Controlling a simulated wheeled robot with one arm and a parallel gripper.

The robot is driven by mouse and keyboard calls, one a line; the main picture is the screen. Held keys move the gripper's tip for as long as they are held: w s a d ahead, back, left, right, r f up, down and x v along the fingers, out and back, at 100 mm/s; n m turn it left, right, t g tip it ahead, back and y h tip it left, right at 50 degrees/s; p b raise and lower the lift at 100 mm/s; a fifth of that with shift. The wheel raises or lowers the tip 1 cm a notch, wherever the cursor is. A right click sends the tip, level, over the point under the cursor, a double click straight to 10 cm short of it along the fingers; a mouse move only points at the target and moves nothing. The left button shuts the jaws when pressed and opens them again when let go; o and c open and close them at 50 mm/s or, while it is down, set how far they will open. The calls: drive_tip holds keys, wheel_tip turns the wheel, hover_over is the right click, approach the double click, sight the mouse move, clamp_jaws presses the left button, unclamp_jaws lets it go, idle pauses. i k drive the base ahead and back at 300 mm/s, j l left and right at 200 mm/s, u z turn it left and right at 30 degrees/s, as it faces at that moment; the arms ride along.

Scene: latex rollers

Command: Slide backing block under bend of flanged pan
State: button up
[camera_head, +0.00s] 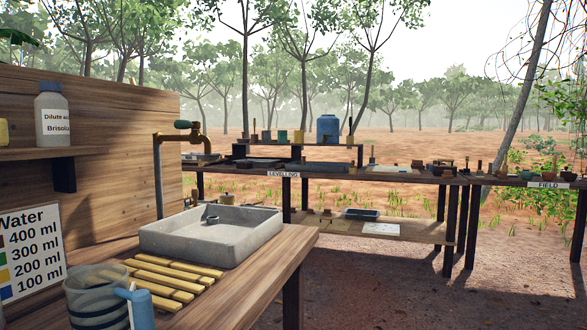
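My gripper is not in view. I cannot single out the backing block or the flanged pan. The bench labelled LEVELLING (283,174) stands at mid distance, past the near worktop. It carries several flat dark pan-like pieces, one of them a long dark slab (320,168) near its middle. Small brown and dark blocks sit to the right, too small to tell apart. No bend or flange can be made out at this distance.
A near wooden worktop (262,280) holds a grey basin (212,234), yellow slats (165,282) and a jug (92,300). A brass tap (180,137) rises behind. A lower shelf (420,231) bears a dark tray (362,214). Open dirt ground (400,290) lies right of the worktop.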

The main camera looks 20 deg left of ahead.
sight(241, 165)
drive_tip(key=i+z, duration=0.15)
drive_tip(key=i, duration=1.8)
drive_tip(key=i+u, duration=0.15)
drive_tip(key=i, duration=0.3)
drive_tip(key=i+u, duration=0.15)
drive_tip(key=i, duration=0.35)
drive_tip(key=i+l+u, duration=0.15)
drive_tip(key=i, duration=0.3)
drive_tip(key=i+l+u, duration=0.15)
drive_tip(key=i, duration=0.3)
drive_tip(key=i+j+u, duration=0.1)
drive_tip(key=i+u, duration=0.15)
drive_tip(key=u, duration=0.15)
drive_tip(key=i+u, duration=0.5)
drive_tip(key=u, duration=0.25)
drive_tip(key=i+u, duration=0.35)
drive_tip(key=i+j+u, duration=0.1)
drive_tip(key=i, duration=0.65)
